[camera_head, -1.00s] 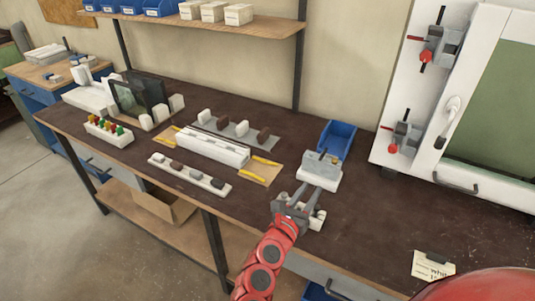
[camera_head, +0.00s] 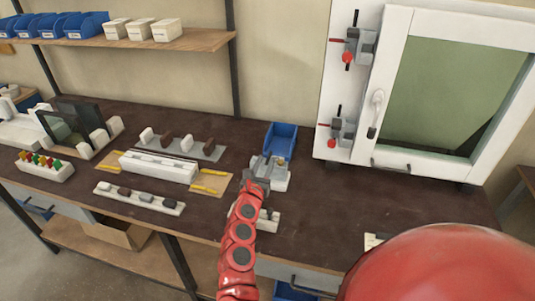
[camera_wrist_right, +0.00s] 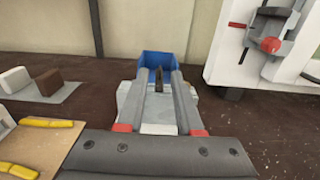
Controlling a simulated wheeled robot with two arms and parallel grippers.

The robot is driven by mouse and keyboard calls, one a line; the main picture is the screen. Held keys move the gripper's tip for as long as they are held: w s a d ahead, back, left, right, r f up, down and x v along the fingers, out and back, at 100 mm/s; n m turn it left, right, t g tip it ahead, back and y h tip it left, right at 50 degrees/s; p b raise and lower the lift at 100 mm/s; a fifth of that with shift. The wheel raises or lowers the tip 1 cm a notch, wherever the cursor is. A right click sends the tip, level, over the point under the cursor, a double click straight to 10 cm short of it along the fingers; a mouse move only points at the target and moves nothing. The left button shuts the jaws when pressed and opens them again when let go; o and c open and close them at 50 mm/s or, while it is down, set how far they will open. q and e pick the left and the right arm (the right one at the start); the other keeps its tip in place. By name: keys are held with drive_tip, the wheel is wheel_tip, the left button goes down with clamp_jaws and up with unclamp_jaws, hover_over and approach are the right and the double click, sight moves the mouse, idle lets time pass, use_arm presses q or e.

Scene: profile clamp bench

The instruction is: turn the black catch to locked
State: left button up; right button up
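A grey-and-white block fixture (camera_head: 279,180) stands on the dark bench in front of a blue bin. In the right wrist view a slim dark upright piece (camera_wrist_right: 159,80), which may be the black catch, shows between my fingers above the pale block (camera_wrist_right: 158,116). I cannot tell its locked or unlocked position. My right gripper (camera_head: 270,162) reaches over the fixture; its two grey fingers (camera_wrist_right: 157,84) are apart on either side of the dark piece, with no contact visible. Its hand hides part of the fixture. My left gripper is not in view.
The blue bin (camera_head: 281,139) is just behind the fixture. A smaller pale block (camera_head: 268,218) stands in front. A white framed panel (camera_head: 397,165) with black-and-red clamps (camera_head: 346,56) rises at back right. A long white profile (camera_head: 158,167) lies left. Bench right of the fixture is clear.

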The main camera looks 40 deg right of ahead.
sight(268, 160)
drive_tip(key=x, duration=0.2)
drive_tip(key=shift+w+d+r, duration=0.1)
drive_tip(key=shift+w+d, duration=0.35)
drive_tip(key=shift+d, duration=0.15)
clamp_jaws()
idle(1.0)
